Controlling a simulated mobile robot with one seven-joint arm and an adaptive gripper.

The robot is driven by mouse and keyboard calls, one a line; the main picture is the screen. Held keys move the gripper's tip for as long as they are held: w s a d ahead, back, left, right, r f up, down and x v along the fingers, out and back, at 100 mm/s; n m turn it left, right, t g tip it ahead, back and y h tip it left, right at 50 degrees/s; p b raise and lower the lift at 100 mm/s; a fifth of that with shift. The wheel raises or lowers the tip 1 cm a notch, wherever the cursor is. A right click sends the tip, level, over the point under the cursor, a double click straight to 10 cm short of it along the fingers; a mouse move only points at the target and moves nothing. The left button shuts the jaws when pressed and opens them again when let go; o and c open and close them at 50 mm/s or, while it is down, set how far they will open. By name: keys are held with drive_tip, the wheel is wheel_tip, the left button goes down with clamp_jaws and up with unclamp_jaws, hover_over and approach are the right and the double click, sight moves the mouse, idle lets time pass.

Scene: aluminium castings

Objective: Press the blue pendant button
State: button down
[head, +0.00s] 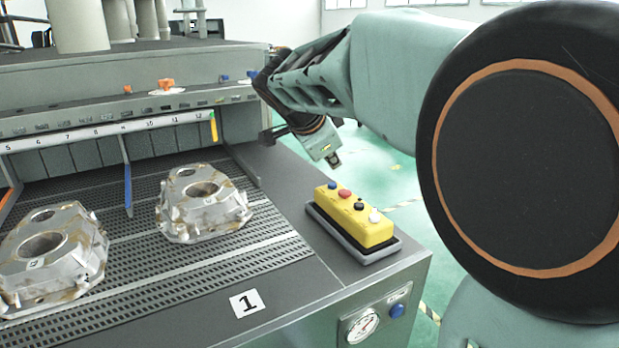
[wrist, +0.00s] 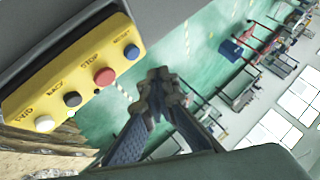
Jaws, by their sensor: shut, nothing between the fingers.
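The yellow pendant (head: 352,222) sits in a grey tray on the right corner of the machine's top. Its blue button (head: 332,186) is at the far end, followed by a red, a black and a white button. In the wrist view the pendant (wrist: 85,65) fills the upper left, with the blue button (wrist: 131,52) at its right end. My gripper (head: 333,158) is just above and beyond the blue button's end of the pendant in the head view. In the wrist view my gripper (wrist: 162,80) is shut and empty, its tips right of and below the blue button, apart from it in the picture.
Two metal castings (head: 203,203) (head: 52,256) stand on the slotted bed left of the pendant. Another blue button (head: 397,310) and a gauge (head: 362,326) are on the machine's front panel. A raised machine housing (head: 110,75) runs along the back. Green floor lies beyond the right edge.

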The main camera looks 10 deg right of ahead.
drive_tip(key=shift+r+p, duration=0.45)
drive_tip(key=shift+r, duration=1)
